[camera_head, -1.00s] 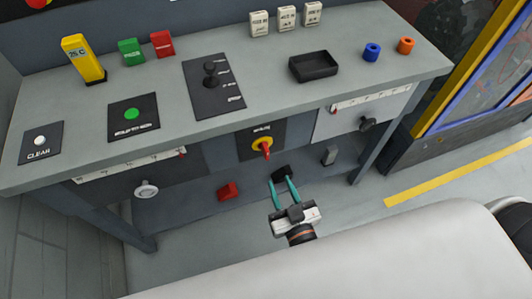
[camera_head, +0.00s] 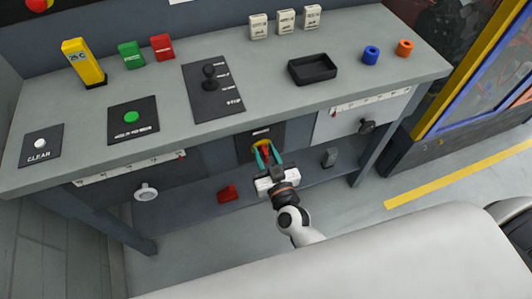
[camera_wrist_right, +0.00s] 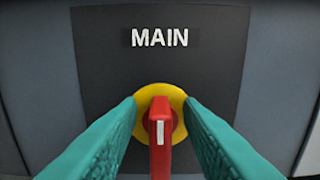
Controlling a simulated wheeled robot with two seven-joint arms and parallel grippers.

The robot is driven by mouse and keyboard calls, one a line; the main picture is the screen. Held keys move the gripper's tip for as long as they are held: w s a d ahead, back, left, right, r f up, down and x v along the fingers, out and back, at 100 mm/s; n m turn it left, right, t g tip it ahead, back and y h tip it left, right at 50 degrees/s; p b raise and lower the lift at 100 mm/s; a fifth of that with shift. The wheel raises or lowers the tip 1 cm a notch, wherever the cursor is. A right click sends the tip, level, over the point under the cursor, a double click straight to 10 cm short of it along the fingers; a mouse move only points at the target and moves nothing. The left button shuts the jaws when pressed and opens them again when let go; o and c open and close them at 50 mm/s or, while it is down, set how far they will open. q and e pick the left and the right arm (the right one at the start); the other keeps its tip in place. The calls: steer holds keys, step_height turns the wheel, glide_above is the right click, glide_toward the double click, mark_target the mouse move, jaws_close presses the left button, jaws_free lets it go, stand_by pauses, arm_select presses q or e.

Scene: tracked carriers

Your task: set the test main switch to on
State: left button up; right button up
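The main switch is a red handle (camera_wrist_right: 160,130) on a yellow round base (camera_wrist_right: 174,95), on a black plate (camera_wrist_right: 110,60) marked MAIN. The handle points down in the right wrist view. The plate also shows on the front of the bench in the head view (camera_head: 246,148). My right gripper (camera_head: 266,156) is open in front of the switch. Its teal fingers stand on either side of the red handle in the right wrist view (camera_wrist_right: 162,118), with a gap on both sides. My left gripper is not in view.
The grey bench top (camera_head: 270,95) carries a black lever panel (camera_head: 225,102), a black tray (camera_head: 313,67) and several coloured blocks. A round knob (camera_head: 146,192) and a dark knob (camera_head: 366,126) stick out from the front. A red block (camera_head: 228,193) lies below on the lower shelf.

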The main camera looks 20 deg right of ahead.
jaws_close()
steer(key=shift+m, duration=0.3)
steer(key=m+p, duration=0.1)
steer(key=m, duration=0.2)
steer(key=shift+d, duration=0.2)
steer(key=m, duration=0.3)
steer(key=shift+d+f+m, duration=0.1)
steer(key=shift+d+m, duration=0.05)
steer(key=shift+m, duration=0.15)
steer(key=m, duration=0.5)
steer(key=shift+d+f, duration=0.2)
steer(key=shift+f, duration=0.05)
steer(key=m, duration=0.1)
steer(key=m+b, duration=0.1)
steer(key=m, duration=0.3)
steer(key=shift+f, duration=0.25)
steer(key=shift+m, duration=0.4)
